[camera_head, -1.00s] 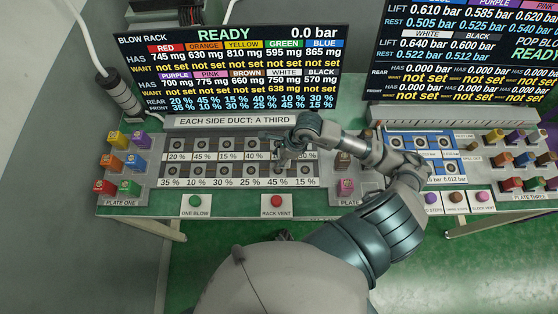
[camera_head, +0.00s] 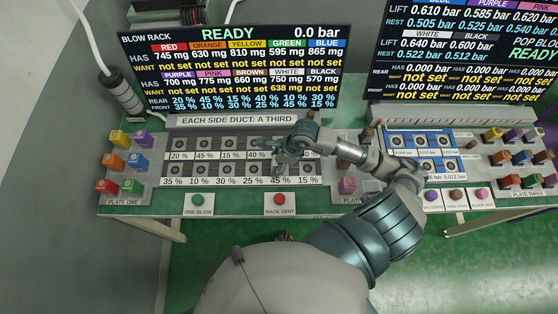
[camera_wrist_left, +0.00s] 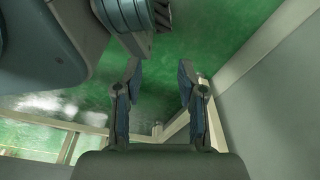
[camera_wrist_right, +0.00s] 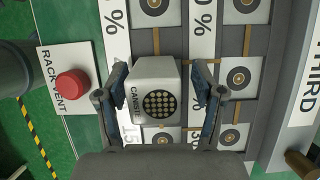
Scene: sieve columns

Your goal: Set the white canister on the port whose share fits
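In the right wrist view the white canister (camera_wrist_right: 157,72), with a dotted sieve top, stands between the fingers of my right gripper (camera_wrist_right: 160,72). The fingers look apart from its sides, so the gripper appears open around it. The canister is over the front-row port second from the right, whose label reads 45 % in the head view; that port is hidden under it. In the head view my right gripper (camera_head: 288,152) is over the right part of the port rack (camera_head: 205,156) and hides the canister. My left gripper (camera_wrist_left: 158,72) is open and empty, above green floor.
The rack-vent button (camera_head: 279,199) and the one-blow button (camera_head: 198,200) are in front of the rack. Coloured canisters stand on plate one (camera_head: 123,185) at left. The display (camera_head: 232,75) lists white at 750 mg, want 638 mg. A blue station (camera_head: 425,150) stands at right.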

